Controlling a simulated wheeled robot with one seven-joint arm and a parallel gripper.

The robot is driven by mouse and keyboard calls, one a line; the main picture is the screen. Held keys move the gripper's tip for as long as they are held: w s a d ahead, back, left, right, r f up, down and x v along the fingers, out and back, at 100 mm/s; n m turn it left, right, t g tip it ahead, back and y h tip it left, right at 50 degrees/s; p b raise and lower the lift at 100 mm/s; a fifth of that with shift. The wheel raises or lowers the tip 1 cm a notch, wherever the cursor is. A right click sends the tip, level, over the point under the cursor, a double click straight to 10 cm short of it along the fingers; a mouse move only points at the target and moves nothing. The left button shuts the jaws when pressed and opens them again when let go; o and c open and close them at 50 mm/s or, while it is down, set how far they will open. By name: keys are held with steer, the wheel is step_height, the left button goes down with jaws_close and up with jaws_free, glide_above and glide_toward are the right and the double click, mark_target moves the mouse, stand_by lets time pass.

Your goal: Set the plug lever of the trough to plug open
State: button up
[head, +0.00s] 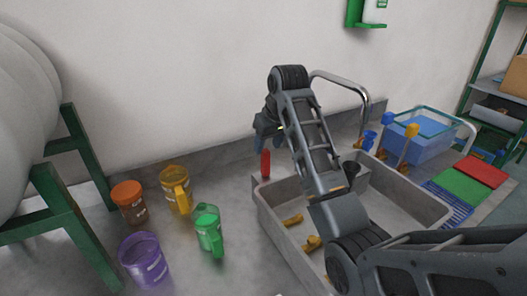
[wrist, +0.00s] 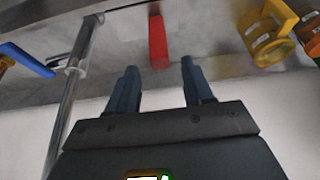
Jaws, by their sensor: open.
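The grey trough (head: 262,207) stands on the counter, partly hidden behind my arm. An upright red lever (head: 265,163) shows at its back left corner; I take it for the plug lever. It shows in the wrist view (wrist: 158,40) at top middle, ahead of and between my fingertips. My gripper (head: 262,144) is above and close to the red lever in the head view. In the wrist view my gripper (wrist: 158,66) is open with nothing between its two fingers. I cannot tell whether it touches the lever.
A curved metal tap pipe (head: 350,85) rises behind my arm, with a blue handle (head: 369,138) and a yellow handle (head: 411,131) nearby. Yellow (head: 173,187), orange (head: 129,202), green (head: 207,228) and purple (head: 143,258) containers stand left of the trough. The white wall (head: 170,70) is close behind.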

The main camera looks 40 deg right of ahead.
mark_target(266, 151)
steer(key=shift+p+x, duration=0.3)
steer(key=shift+x, duration=2.75)
jaws_close()
